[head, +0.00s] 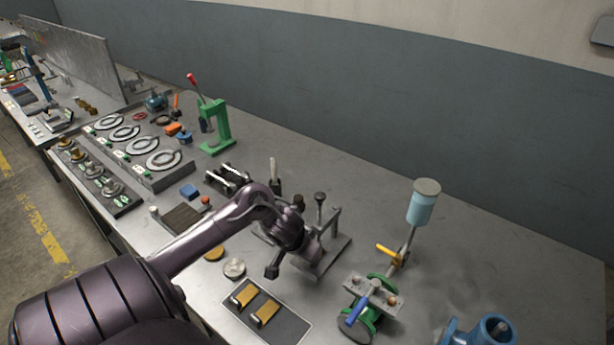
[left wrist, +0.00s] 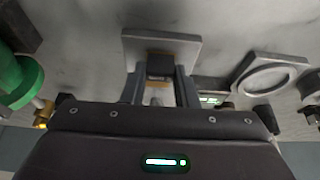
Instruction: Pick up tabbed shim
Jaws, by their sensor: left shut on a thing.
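My left gripper (head: 292,243) reaches in from the left, over a grey steel fixture plate (head: 337,257) with upright posts. In the left wrist view the gripper (left wrist: 160,92) is shut on a small piece with a dark face and brass-coloured edges, which I take for the tabbed shim (left wrist: 160,75). A square grey plate (left wrist: 133,47) shows behind it. My arm and hand hide the held piece in the head view, and I cannot tell whether it touches the plate. Two brass-coloured pieces (head: 265,313) lie on a dark tray (head: 290,329). My right gripper is not in view.
A green-based clamp stand (head: 366,325) with a blue cylinder (head: 423,206) stands to the right. A round silver disc (head: 234,268) and a brass disc (head: 214,253) lie left of the fixture. A green press (head: 215,128) stands farther back.

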